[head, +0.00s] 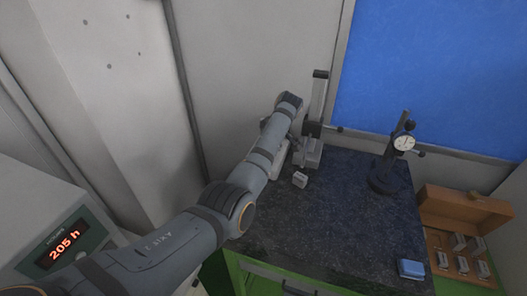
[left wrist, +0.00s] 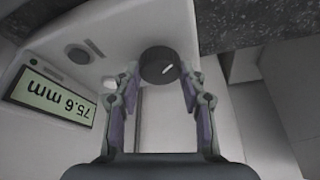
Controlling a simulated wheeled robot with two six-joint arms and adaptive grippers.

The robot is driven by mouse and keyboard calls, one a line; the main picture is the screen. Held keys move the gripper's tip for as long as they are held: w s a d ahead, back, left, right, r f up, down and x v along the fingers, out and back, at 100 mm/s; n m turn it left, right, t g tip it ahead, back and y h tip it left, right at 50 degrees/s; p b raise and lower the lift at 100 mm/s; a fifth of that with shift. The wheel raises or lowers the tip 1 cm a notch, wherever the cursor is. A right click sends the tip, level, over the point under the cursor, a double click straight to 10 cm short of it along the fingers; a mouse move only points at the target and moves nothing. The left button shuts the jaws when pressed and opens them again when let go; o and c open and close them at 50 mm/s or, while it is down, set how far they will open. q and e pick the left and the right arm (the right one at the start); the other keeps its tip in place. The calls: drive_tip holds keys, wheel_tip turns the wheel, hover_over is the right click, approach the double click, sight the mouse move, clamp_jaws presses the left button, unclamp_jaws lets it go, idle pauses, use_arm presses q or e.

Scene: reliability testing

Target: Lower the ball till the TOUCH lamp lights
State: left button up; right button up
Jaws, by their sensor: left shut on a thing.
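The knob sits on a pale instrument housing (left wrist: 150,22). A green display (left wrist: 52,97), upside down in this view, reads 75.6 mm. A round dark fitting (left wrist: 78,54) and a small white round part (left wrist: 110,83) are on the housing; neither looks lit, and I cannot read a TOUCH label. In the head view, my arm covers much of the instrument with its upright column (head: 318,98). I cannot make out the ball.
The instrument stands at the back left of a dark granite slab (head: 330,225). A small metal block (head: 300,180) lies near it. A dial gauge stand (head: 385,170) is at right, a blue item (head: 411,268) at front right. A wooden box (head: 430,240) holds metal blocks.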

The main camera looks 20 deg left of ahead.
use_arm(q)
drive_tip(key=shift+r, duration=0.1)
drive_tip(key=o, duration=1.1)
drive_tip(key=shift+d, duration=0.1)
drive_tip(key=shift+o, duration=0.2)
drive_tip(key=v, duration=1.2)
